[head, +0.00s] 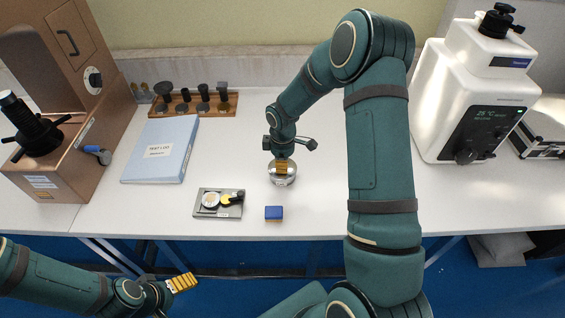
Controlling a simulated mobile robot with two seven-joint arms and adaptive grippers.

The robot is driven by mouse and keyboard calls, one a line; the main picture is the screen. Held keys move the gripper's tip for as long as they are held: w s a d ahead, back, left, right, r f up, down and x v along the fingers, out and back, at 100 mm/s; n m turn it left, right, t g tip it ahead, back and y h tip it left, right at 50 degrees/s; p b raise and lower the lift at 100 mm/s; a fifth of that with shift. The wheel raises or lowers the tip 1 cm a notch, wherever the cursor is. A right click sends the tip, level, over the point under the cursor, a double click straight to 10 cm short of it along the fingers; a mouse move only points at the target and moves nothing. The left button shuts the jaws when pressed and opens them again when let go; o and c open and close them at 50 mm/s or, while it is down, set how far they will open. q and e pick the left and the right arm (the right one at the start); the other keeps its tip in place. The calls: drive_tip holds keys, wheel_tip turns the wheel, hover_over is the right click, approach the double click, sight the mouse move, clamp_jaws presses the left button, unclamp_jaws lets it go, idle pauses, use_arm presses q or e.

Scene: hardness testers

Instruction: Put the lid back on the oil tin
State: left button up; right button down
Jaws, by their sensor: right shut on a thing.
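The silver round oil tin (281,181) stands on the white table near the middle of the head view, with a small label on its front. My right gripper (284,167) points down right over the tin, its yellow fingers shut on what looks like the tin's shiny lid. The fingers cover much of the lid, and I cannot tell whether it rests on the rim or sits just above it. My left gripper (182,283) is low at the left, in front of the table and away from the tin; its finger gap is not clear.
A grey tray (200,212) with small round parts and a blue block (274,213) lie in front of the tin. A blue folder (160,150), a wooden rack (185,107) and a brown tester (60,150) are left. A white tester (455,100) stands right.

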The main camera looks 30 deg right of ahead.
drive_tip(key=shift+c, duration=1.6)
unclamp_jaws()
drive_tip(key=shift+r+p, duration=2.3)
drive_tip(key=shift+r, duration=1.25)
clamp_jaws()
